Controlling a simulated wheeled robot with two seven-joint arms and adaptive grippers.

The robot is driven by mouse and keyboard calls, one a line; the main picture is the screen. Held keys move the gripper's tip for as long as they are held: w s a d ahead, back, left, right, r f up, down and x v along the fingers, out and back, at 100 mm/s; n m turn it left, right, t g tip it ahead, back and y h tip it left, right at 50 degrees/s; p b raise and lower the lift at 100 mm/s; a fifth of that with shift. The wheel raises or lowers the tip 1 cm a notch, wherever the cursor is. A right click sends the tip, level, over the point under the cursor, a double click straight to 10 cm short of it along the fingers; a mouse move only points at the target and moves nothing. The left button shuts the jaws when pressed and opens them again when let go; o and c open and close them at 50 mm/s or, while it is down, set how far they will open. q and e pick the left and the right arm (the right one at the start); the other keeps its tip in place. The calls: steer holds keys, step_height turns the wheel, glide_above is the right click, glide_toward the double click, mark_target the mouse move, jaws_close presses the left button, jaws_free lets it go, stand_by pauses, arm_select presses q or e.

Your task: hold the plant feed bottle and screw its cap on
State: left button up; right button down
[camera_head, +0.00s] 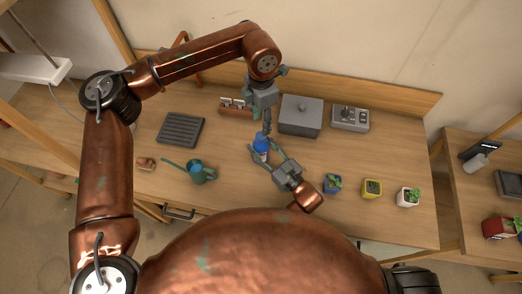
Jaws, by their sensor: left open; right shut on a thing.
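The plant feed bottle (262,155) stands near the middle of the bench, small and partly covered by my grippers. Its top is bright blue (261,142), apparently the cap; how well it is seated cannot be told. My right gripper (264,156) reaches in from the lower right and is shut on the bottle's body. My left gripper (266,130) points down from behind, just above the blue top, and is open. Whether its fingertips touch the cap is too small to tell.
A green watering can (201,174) and a dark ribbed tray (180,130) are to the left. A grey box (300,116) and a control box (350,118) stand behind right. Small potted plants, including a yellow pot (371,188), line the right front. A rack (234,106) is behind.

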mark_target(261, 135)
arm_select(q)
steer(key=shift+r+n, duration=0.2)
steer(key=shift+n, duration=0.6)
steer(key=shift+f, duration=0.1)
steer(key=shift+f, duration=3.95)
steer(key=shift+c, duration=0.7)
jaws_close()
steer(key=shift+o, duration=1.4)
jaws_free()
steer(key=shift+r, duration=0.15)
